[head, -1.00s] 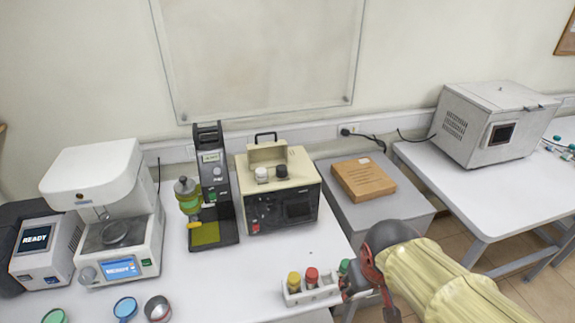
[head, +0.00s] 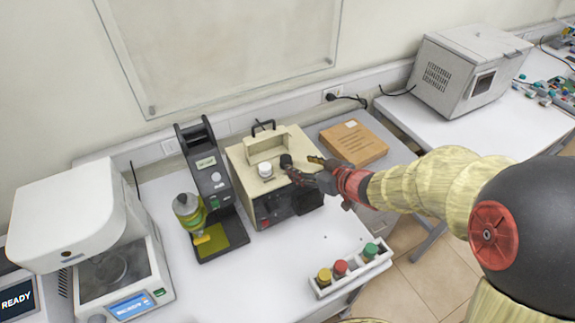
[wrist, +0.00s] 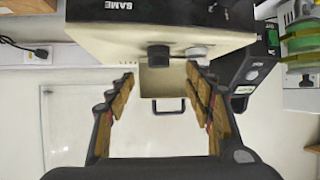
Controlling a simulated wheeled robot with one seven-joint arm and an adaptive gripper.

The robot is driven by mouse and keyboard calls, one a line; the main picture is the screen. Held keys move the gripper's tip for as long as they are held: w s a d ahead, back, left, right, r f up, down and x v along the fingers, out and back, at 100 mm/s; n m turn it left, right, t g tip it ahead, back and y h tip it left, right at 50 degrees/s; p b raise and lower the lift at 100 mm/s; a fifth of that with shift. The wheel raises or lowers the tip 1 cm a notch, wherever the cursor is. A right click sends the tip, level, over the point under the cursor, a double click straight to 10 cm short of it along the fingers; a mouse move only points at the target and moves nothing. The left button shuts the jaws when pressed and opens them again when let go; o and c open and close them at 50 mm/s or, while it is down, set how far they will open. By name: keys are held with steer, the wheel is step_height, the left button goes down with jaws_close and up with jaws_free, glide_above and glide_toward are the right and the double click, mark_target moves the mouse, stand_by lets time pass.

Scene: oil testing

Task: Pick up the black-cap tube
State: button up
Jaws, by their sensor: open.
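The black-cap tube (head: 286,160) stands in the top of the beige machine (head: 240,160), to the right of a white-cap tube (head: 265,170). Only their upper parts show. My gripper (head: 303,172) is beside the black cap, just to its right in the head view. In the wrist view, my gripper (wrist: 159,76) is open, with one finger on each side of the picture. The black cap (wrist: 158,58) appears ahead, between the finger lines, and the white cap (wrist: 196,52) is close to the right finger. No contact with the black cap can be made out.
A white rack (head: 352,271) with yellow, red and green-capped tubes stands at the table's front edge. A black-and-green instrument (head: 210,185) stands left of the beige machine. A brown box (head: 353,143) lies behind my arm. The machine's raised lid (head: 277,143) is behind the caps.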

mark_target(288, 160)
steer(key=x, duration=0.2)
steer(key=shift+w+a+f, duration=0.15)
steer(key=shift+w+a, duration=0.1)
steer(key=b+x, duration=0.1)
steer(key=x, duration=0.4)
steer(key=shift+w, duration=0.25)
steer(key=c, duration=0.3)
jaws_close()
